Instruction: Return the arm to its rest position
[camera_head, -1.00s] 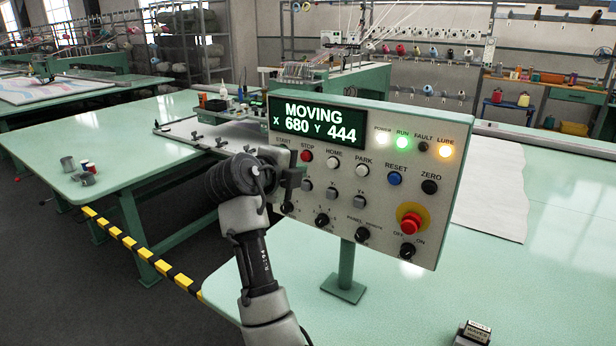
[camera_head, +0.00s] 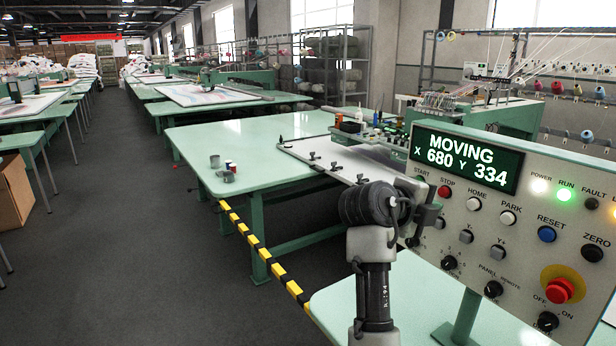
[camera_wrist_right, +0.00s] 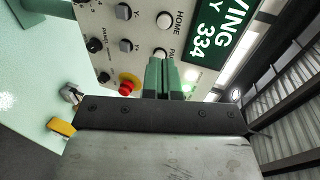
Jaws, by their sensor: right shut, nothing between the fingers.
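The control panel (camera_head: 525,215) stands at the right. Its display (camera_head: 464,159) reads MOVING, X 680, Y 334. The RUN lamp is green, the POWER lamp is white and the FAULT lamp is dark. My right arm rises from the bottom, its gripper (camera_head: 420,212) in front of the panel's left edge below the START label, partly hidden by my wrist. In the right wrist view, the gripper's green fingers (camera_wrist_right: 164,78) are shut and empty, overlapping the panel near the HOME and PARK buttons. I cannot tell whether they touch it. My left gripper is out of view.
The panel stands on a pale green table (camera_head: 400,300). A yellow-black striped edge (camera_head: 262,256) runs along the floor side. Behind is another green table (camera_head: 250,150) with spools and a clamped frame. A cardboard box (camera_head: 14,192) is at far left. The grey aisle floor is clear.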

